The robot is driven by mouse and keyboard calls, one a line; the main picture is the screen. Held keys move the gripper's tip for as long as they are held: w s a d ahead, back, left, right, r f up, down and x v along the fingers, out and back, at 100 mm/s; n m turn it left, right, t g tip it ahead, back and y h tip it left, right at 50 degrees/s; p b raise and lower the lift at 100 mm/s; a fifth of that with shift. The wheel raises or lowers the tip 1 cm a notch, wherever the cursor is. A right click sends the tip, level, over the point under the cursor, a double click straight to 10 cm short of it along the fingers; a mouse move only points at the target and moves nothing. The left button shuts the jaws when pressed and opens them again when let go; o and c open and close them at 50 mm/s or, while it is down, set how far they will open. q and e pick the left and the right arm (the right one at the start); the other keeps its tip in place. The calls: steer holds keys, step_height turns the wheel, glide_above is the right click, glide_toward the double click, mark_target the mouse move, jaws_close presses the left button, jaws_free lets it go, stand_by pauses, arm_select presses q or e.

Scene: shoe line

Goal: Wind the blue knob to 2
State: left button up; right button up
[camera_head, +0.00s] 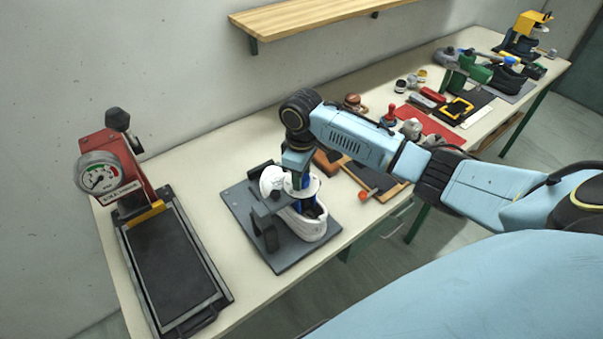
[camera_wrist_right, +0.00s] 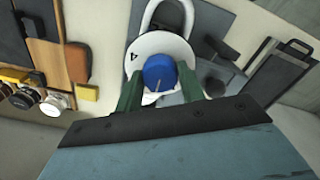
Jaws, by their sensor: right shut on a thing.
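The blue knob (camera_wrist_right: 160,73) sits on a round white dial (camera_wrist_right: 143,52) in the right wrist view, with a thin line on its top. My right gripper (camera_wrist_right: 161,90) has its two green fingers on either side of the knob and is shut on it. In the head view my right gripper (camera_head: 298,182) reaches down over the white dial (camera_head: 312,188), and it largely hides the knob. The dial's numbers cannot be read; one dark mark shows on its left in the wrist view. My left gripper is not in view.
The dial's device stands on a grey base plate (camera_head: 236,194) with a white shoe (camera_head: 304,226). A red press with a gauge (camera_head: 98,178) stands at the left. Framed boards, a red mat (camera_head: 440,127) and several tools lie further along the bench. A wooden shelf (camera_head: 310,14) hangs above.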

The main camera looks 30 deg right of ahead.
stand_by(0.5)
steer(key=o, duration=1)
steer(key=shift+r, duration=0.1)
step_height(320, 180, up, 13)
steer(key=shift+r+b, duration=0.15)
steer(key=shift+b, duration=0.3)
